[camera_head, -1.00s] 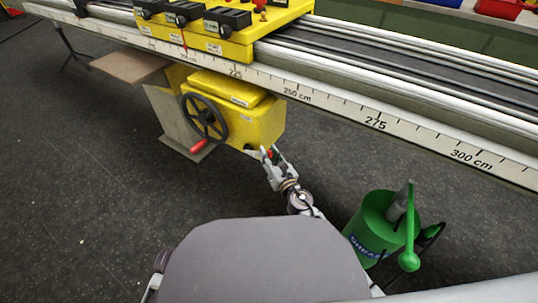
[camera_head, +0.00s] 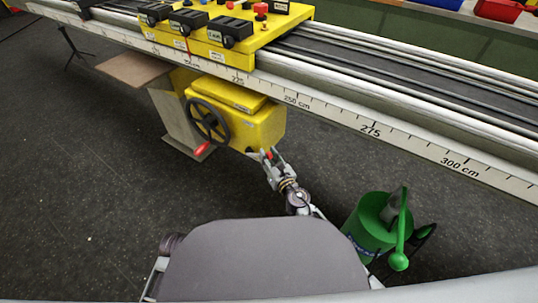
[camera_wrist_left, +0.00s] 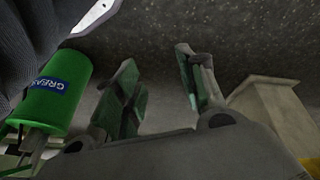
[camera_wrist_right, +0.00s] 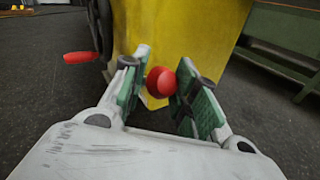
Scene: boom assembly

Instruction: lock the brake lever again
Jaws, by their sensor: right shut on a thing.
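The yellow gearbox housing (camera_head: 262,128) hangs under the boom rail, with a black handwheel (camera_head: 207,120) on its left side. My right gripper (camera_head: 270,158) is at the lower right of this housing. It is shut on the brake lever's red knob, and the red knob (camera_wrist_right: 161,81) shows between the fingers in the right wrist view. The lever's shaft behind the knob is hidden there. My left gripper (camera_wrist_left: 160,92) is open and empty over the dark floor in the left wrist view. It does not show clearly in the head view.
A green grease bucket (camera_head: 372,230) with a pump handle stands on the floor to the right of my right arm. The long boom rail (camera_head: 370,131) with a cm scale runs above. The handwheel's red handle (camera_head: 201,148) sticks out left of the housing.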

